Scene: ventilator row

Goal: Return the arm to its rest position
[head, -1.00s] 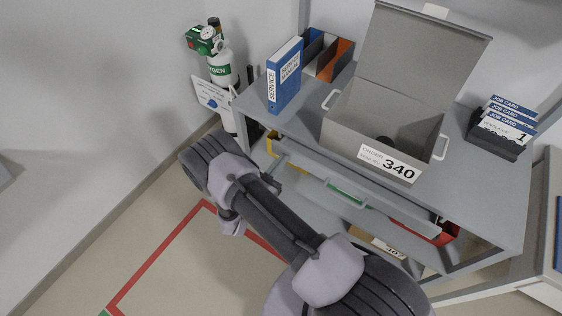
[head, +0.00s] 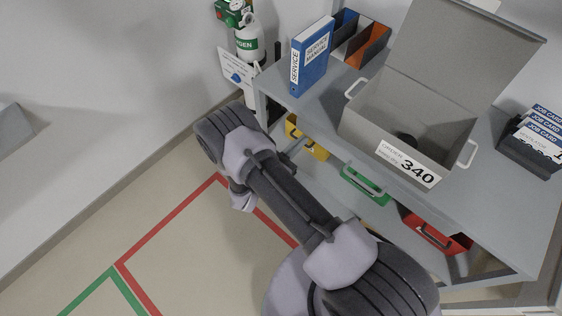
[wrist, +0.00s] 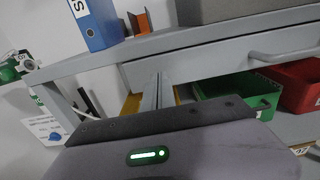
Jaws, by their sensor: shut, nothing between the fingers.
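My arm (head: 285,200) is folded in front of the bench in the head view, over the floor and the bench's left front edge. My gripper (wrist: 158,80) shows in the wrist view as slim grey fingers beyond its dark body, closed together and empty. The fingers point toward the bench's underside, near the yellow bin. In the head view the gripper is mostly hidden behind my arm.
The grey bench (head: 470,200) carries an open box (head: 360,120) labelled 340, a blue service manual (head: 312,60) and job cards (head: 540,135). Yellow (head: 308,140), green (head: 365,185) and red (head: 435,232) bins sit below. An oxygen cylinder (head: 250,40) stands left. Floor at left is clear.

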